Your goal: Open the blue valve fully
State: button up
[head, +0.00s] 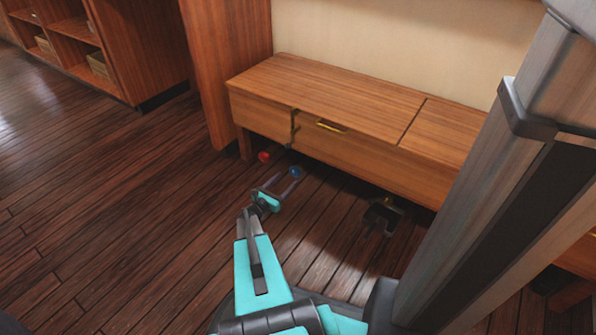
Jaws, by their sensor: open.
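The blue valve (296,172) is a small round blue knob low down by the front of the wooden bench, left of the picture's middle. My gripper (284,181) is at the end of my teal arm, just below and left of the blue valve in the head view. Its jaws are open and look empty. One finger ends close to the blue valve; I cannot tell whether they touch. The valve's stem or pipe is not clear at this size, so how far it is turned cannot be seen.
A red valve (264,157) sits just left of the blue one. The wooden bench (330,92) with a brass handle overhangs behind them. A dark object (383,216) lies on the floor to the right. Shelves (75,40) stand at the upper left. The wooden floor at left is clear.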

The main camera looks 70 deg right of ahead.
aim_at(299, 166)
jog(key=b+x, duration=0.3)
jog(key=x, duration=0.7)
jog(key=shift+d+f, duration=0.1)
jog(key=shift+d, duration=0.1)
jog(key=shift+s+d+b, duration=0.15)
jog(key=shift+d+b, duration=0.2)
jog(key=shift+d, duration=0.2)
